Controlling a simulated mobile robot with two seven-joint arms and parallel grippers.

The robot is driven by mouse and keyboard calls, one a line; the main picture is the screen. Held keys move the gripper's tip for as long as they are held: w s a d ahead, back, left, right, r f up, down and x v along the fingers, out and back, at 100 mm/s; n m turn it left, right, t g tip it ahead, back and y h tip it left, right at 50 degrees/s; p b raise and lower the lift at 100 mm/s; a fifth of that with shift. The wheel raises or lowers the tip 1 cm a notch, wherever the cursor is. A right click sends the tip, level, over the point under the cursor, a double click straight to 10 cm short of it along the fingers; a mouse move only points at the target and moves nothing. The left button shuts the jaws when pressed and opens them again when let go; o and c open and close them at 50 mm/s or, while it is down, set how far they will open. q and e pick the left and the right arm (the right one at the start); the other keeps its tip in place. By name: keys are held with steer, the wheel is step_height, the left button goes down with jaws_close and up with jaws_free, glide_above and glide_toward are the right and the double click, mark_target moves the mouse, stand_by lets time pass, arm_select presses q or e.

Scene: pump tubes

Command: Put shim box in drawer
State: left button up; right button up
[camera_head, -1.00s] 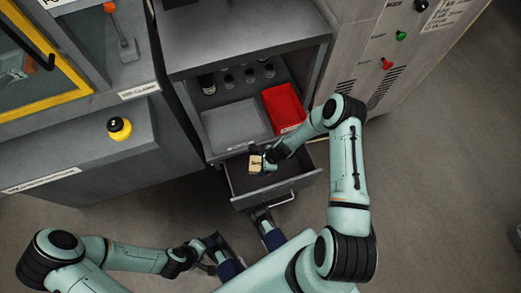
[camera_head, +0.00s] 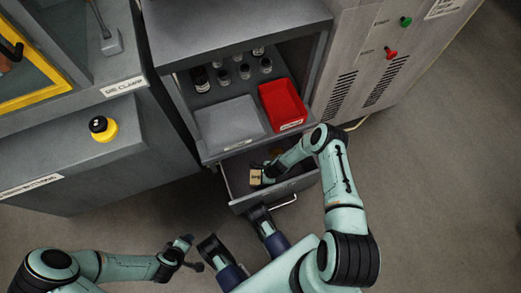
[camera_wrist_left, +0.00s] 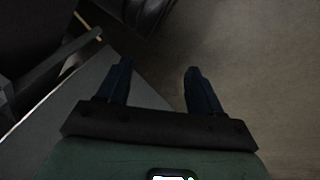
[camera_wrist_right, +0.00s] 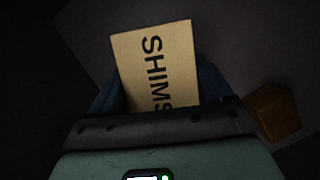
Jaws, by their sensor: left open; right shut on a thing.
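The tan shim box (camera_head: 256,177), marked SHIMS in the right wrist view (camera_wrist_right: 155,62), is held between the fingers of my right gripper (camera_head: 264,178). The grey drawer (camera_head: 240,204) is pulled out at the bottom of the cabinet. The box and gripper are over or inside the drawer's left part; the exact height is hard to tell. In the right wrist view, dark surfaces surround the box. My left gripper (camera_head: 193,254) is open and empty at the lower left, away from the drawer; its spread fingers show in the left wrist view (camera_wrist_left: 158,68).
A small orange-brown object (camera_wrist_right: 275,112) lies beside the box. Above the drawer are a grey tray (camera_head: 228,123), a red bin (camera_head: 283,104) and several dark bottles (camera_head: 222,76). A yellow button housing (camera_head: 103,129) sits on the left counter. Floor right of the drawer is clear.

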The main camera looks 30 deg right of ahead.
arm_select(q)
steer(key=shift+s+f, duration=0.6)
steer(key=shift+s, duration=0.05)
arm_select(e)
steer(key=shift+f, duration=0.75)
arm_select(q)
steer(key=shift+g, duration=0.3)
arm_select(e)
steer(key=shift+f, duration=0.1)
steer(key=o, duration=1.2)
steer(key=shift+c, duration=0.2)
arm_select(q)
steer(key=shift+s+a+f, duration=0.1)
steer(key=shift+s+f, duration=0.1)
arm_select(e)
steer(key=shift+r, duration=0.2)
steer(key=p+v, duration=0.1)
steer(key=v, duration=0.2)
steer(key=shift+r, duration=0.1)
arm_select(q)
steer(key=s+d+r+p, duration=0.3)
steer(key=r, duration=0.3)
steer(key=shift+g+h, duration=0.4)
arm_select(e)
steer(key=v, duration=0.8)
steer(key=shift+r, duration=0.3)
